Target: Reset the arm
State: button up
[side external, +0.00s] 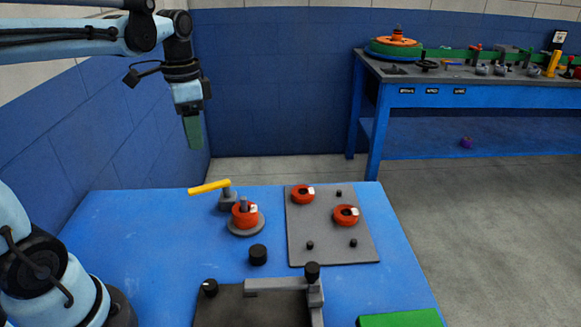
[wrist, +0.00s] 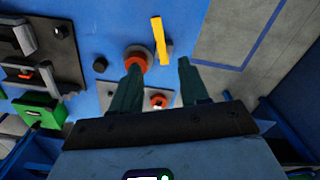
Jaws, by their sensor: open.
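My gripper (side external: 194,143) hangs in the air, pointing down, high over the back left of the blue table (side external: 140,240). Its two green fingers (wrist: 157,78) are apart in the wrist view, with nothing held between them. A yellow lever (side external: 209,187) on a grey base stands below and to the right of it. A red ring (side external: 245,217) sits around a post on a round grey base. The yellow lever (wrist: 160,40) and a red ring (wrist: 137,60) also show beyond the fingertips in the wrist view.
A grey panel (side external: 310,240) carries two red rings and several black knobs. A black knob (side external: 258,255) stands beside it. A dark plate with a grey bracket (side external: 275,285) and a green block (side external: 400,319) lie in front. A blue bench (side external: 480,98) stands behind.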

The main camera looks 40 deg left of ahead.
jog(key=s+d+f+n+t, duration=0.3)
jog(key=d+t, duration=0.4)
jog(key=d, duration=0.3)
notch_tip(320, 180, down, 2)
jog(key=shift+s+d+f+n, duration=0.1)
jog(key=shift+s+d+n, duration=0.15)
jog(key=shift+n, duration=0.65)
